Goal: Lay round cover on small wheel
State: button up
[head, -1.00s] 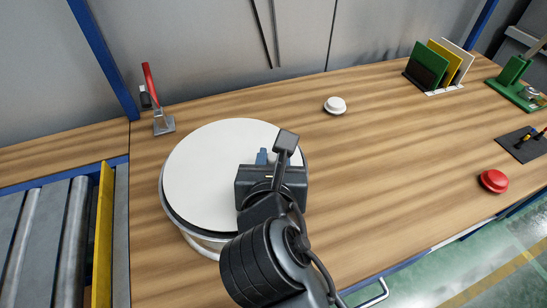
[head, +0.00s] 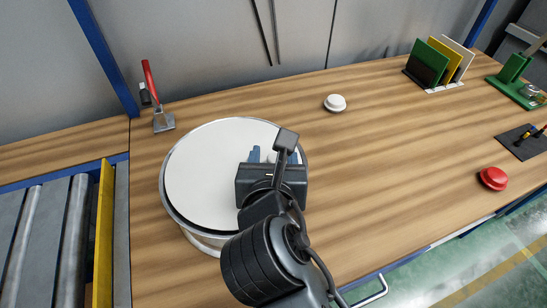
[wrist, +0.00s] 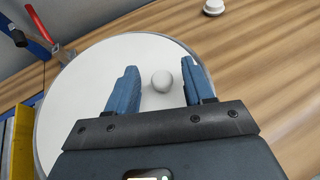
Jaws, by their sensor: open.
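The round cover (head: 205,175) is a flat white disc with a pale rounded knob (wrist: 162,82) on its upper face. It lies flat on the small wheel (head: 205,243), whose pale metal rim shows around and below the disc. The wheel's middle is hidden under the cover. My gripper (head: 268,155) is over the right part of the cover. In the wrist view its blue fingers are apart, one on each side of the knob, with gaps between them and it.
A red-handled clamp (head: 150,85) stands behind the wheel at the left. A roller conveyor (head: 60,230) with a yellow guard lies at the left edge. A white button-like piece (head: 335,103), a red button (head: 493,178) and a panel rack (head: 440,63) stand right. The middle table is clear.

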jog(key=v, duration=1.2)
jog(key=shift+d, duration=0.1)
jog(key=s+d+f+m+g+y, duration=0.1)
jog(key=s+d+f+m+y, duration=0.2)
jog(key=s+d+f+m, duration=0.7)
jog(key=s+d+r+m, duration=0.1)
jog(key=s+d+m, duration=0.2)
jog(key=m, duration=0.5)
jog(key=s+d+r+m+t+h, duration=0.1)
jog(key=s+d+r+m, duration=0.1)
jog(key=s+m, duration=0.3)
jog(key=s+d+r+m+t, duration=0.1)
jog(key=s+d+m, duration=0.4)
jog(key=m, duration=0.6)
jog(key=shift+r+m+h, duration=0.3)
